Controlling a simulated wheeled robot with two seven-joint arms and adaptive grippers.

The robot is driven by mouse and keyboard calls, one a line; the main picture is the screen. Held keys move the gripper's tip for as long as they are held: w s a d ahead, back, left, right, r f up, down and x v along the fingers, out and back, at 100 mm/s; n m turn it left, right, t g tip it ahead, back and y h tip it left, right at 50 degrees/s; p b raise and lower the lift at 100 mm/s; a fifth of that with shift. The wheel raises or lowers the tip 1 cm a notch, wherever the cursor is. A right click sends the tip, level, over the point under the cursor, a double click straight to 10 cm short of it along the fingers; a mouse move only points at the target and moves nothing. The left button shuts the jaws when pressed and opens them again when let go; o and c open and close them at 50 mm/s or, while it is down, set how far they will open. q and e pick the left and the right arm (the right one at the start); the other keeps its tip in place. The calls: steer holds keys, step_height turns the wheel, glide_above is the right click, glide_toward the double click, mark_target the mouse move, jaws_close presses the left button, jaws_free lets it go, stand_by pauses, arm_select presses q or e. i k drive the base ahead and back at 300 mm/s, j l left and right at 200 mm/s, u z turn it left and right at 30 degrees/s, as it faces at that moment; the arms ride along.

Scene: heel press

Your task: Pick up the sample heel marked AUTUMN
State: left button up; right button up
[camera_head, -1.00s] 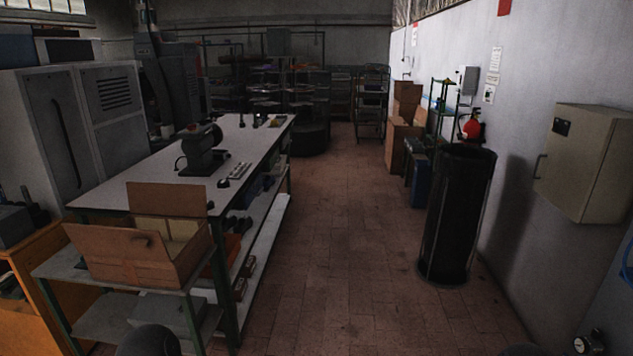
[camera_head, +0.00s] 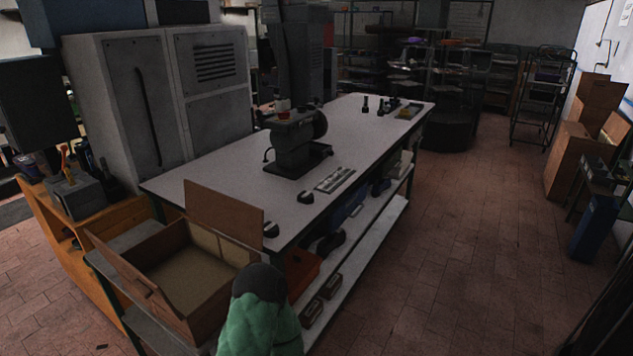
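No marking AUTUMN can be read on anything in view. Two small dark heel-like pieces sit near the front edge of the long white-topped table (camera_head: 222,196): one at the near corner (camera_head: 270,229), the other a little farther back (camera_head: 306,197). A flat strip of small grey pieces (camera_head: 335,180) lies behind them. More small dark upright pieces (camera_head: 365,104) stand at the table's far end. They are too small to identify. Neither of my grippers is in view.
A dark machine (camera_head: 293,140) stands mid-table. An open, seemingly empty cardboard box (camera_head: 181,279) sits on a low shelf at the near end. A dark-topped green shape, unclear, rises at the bottom. Tiled floor (camera_head: 455,240) right of the table is clear.

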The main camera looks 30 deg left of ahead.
mark_target(306, 196)
steer(key=i+l+u, duration=0.1)
steer(key=i+u, duration=0.3)
steer(key=i+l+u, duration=0.15)
steer(key=u, duration=0.25)
steer(key=i+l+u, duration=0.6)
steer(key=u, duration=0.2)
steer(key=i+l+u, duration=0.15)
steer(key=l+u, duration=0.25)
steer(key=l, duration=0.1)
